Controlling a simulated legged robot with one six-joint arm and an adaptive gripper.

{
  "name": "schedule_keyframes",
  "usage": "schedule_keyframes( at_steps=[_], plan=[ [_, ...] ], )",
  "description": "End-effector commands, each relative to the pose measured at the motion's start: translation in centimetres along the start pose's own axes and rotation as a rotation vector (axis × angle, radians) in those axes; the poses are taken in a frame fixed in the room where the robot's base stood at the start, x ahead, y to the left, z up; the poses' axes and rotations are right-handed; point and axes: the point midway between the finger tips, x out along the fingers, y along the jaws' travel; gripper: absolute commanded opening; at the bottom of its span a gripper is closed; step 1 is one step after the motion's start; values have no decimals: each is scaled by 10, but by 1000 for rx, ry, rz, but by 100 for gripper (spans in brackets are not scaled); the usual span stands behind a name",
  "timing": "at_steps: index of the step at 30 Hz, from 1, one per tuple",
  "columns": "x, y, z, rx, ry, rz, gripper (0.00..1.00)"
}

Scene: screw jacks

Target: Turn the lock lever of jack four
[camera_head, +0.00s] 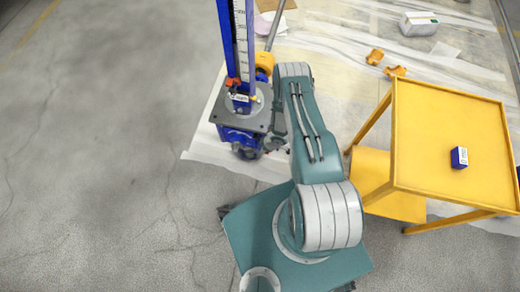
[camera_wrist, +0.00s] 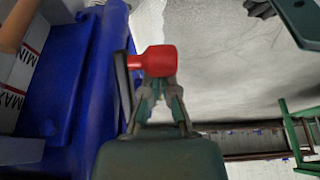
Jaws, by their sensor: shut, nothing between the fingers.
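The blue jack (camera_head: 240,135) stands upright left of my arm in the camera_head view, with a grey plate and a tall scale column. A small red part (camera_head: 232,82) shows at the foot of the column. In the camera_wrist view a red lever knob (camera_wrist: 156,59) on a dark arm stands beside the blue jack body (camera_wrist: 85,80). My gripper (camera_wrist: 158,88) is shut and empty, its fingertips right at the knob; whether they touch it cannot be told. In the camera_head view the fingers are hidden. I cannot read a jack number.
A yellow table (camera_head: 450,130) with a small blue box (camera_head: 459,157) on it stands right of my arm. Yellow parts (camera_head: 395,71) and a grey-white box (camera_head: 418,23) lie on the floor sheeting behind. The floor at the left is clear.

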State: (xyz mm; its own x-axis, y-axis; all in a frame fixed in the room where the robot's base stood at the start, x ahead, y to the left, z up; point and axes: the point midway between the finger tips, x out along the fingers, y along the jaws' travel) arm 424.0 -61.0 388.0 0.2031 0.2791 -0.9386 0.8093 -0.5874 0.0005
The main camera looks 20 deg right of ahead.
Motion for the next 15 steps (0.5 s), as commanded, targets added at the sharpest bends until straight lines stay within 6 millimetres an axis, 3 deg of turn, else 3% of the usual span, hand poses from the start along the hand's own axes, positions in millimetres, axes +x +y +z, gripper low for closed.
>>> schedule_keyframes(
  at_steps=[5, 9, 15],
  plan=[
    [-11, -2, 7, 5, -38, -3, 0],
    [-19, -2, 7, 0, -171, -3, 0],
    [-31, -2, 10, 5, -171, -3, 0]
  ],
)
